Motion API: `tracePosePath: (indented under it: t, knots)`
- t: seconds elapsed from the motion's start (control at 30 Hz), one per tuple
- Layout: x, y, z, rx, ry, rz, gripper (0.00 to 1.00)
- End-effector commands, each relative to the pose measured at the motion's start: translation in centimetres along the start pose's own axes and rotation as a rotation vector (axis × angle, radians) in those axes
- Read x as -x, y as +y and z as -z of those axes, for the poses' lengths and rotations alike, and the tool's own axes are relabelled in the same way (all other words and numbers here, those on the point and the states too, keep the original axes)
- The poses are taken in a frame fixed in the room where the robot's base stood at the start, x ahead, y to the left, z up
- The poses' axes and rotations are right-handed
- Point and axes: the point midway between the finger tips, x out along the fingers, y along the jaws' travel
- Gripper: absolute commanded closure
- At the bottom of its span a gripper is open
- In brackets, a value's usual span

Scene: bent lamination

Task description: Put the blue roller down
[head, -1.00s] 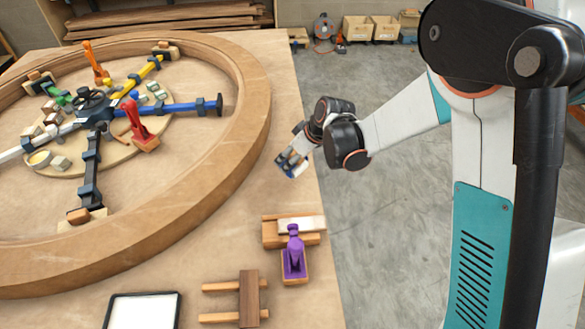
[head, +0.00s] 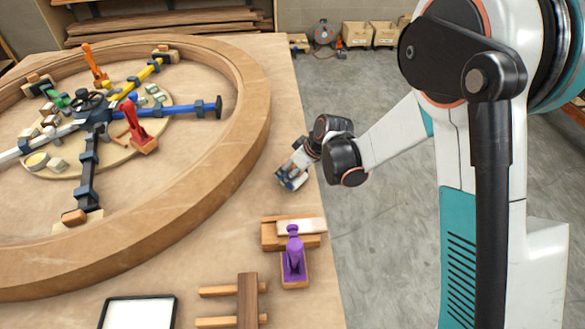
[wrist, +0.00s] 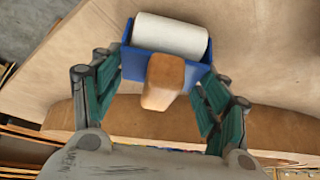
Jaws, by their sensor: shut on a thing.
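The blue roller (wrist: 139,64) has a blue frame, a white roll and a wooden handle. In the wrist view it sits between the green-padded fingers of my gripper (wrist: 163,82), which is shut on it. In the head view my gripper (head: 295,177) points down at the table's right edge area, outside the big wooden ring. The roller is small and partly hidden there. It is low over the bare tabletop (head: 228,213); I cannot tell whether it touches.
The curved wooden ring (head: 225,165) lies left of my gripper. A purple-handled tool (head: 294,255) and a wooden block with a white top (head: 300,226) lie nearer the front. A wooden rack (head: 247,300) and a black-rimmed white tray (head: 138,313) are at the front.

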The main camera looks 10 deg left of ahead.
Motion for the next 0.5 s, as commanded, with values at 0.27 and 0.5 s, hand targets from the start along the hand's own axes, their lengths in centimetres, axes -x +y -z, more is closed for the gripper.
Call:
tracePosePath:
  t: [0.27, 0.5]
  knots:
    - [-0.44, -0.08, -0.34, 0.001, -0.004, 0.001, 0.12]
    - [-0.39, -0.06, -0.28, 0.001, -0.003, 0.001, 0.12]
